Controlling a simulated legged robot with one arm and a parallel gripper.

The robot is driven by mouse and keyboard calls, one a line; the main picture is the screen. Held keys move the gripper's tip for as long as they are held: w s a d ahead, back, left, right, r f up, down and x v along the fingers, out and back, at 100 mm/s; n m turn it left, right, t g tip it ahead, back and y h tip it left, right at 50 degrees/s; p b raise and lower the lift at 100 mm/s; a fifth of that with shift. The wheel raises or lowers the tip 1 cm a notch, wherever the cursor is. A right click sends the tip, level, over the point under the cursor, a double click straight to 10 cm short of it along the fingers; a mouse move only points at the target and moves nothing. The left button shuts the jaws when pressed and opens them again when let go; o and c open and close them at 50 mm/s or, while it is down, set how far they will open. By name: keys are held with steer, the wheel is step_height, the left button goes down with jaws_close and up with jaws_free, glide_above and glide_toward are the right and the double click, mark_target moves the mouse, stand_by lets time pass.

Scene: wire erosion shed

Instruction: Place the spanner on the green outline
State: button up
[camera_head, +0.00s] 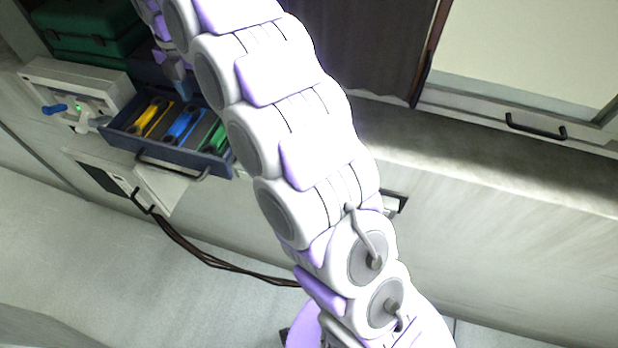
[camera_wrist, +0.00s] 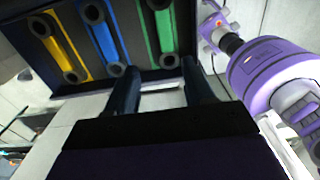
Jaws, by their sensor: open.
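A dark blue open drawer (camera_head: 125,136) holds three long strips with dark ring ends: yellow (camera_head: 154,118), blue (camera_head: 183,125) and green (camera_head: 215,137). In the wrist view, the yellow (camera_wrist: 64,45), blue (camera_wrist: 101,38) and green (camera_wrist: 164,28) strips lie side by side. My gripper (camera_head: 178,82) is above the back of the drawer in the head view. In the wrist view its two dark fingers (camera_wrist: 160,88) are apart, with nothing between them, below the blue and green strips.
A white unit with a blue lever (camera_head: 55,108) stands left of the drawer. Green cases (camera_head: 90,30) are stacked behind. A small white door (camera_head: 160,188) is open below the drawer, with dark cables (camera_head: 215,263) running along the floor. A pale counter (camera_head: 480,170) extends right.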

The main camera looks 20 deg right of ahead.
steer(key=s+d+f+m, duration=0.1)
steer(key=s+d+m, duration=0.45)
steer(key=s, duration=0.35)
steer(key=s+d+f+m+g, duration=0.1)
steer(key=s+d+m, duration=0.3)
steer(key=s+m, duration=0.4)
steer(key=s+d+m, duration=0.4)
steer(key=s+m, duration=0.2)
steer(key=s, duration=0.4)
steer(key=s+d+f+m, duration=0.1)
steer(key=s+f+m, duration=0.2)
steer(key=s, duration=0.3)
steer(key=s+d+f+m, duration=0.2)
steer(key=s+f+m, duration=0.1)
steer(key=s+m, duration=0.3)
steer(key=shift+s+g, duration=0.4)
steer(key=shift+s, duration=0.05)
steer(key=shift+f, duration=0.1)
step_height(320, 180, down, 18)
steer(key=b, duration=1.8)
steer(key=shift+f, duration=0.25)
steer(key=shift+c, duration=0.3)
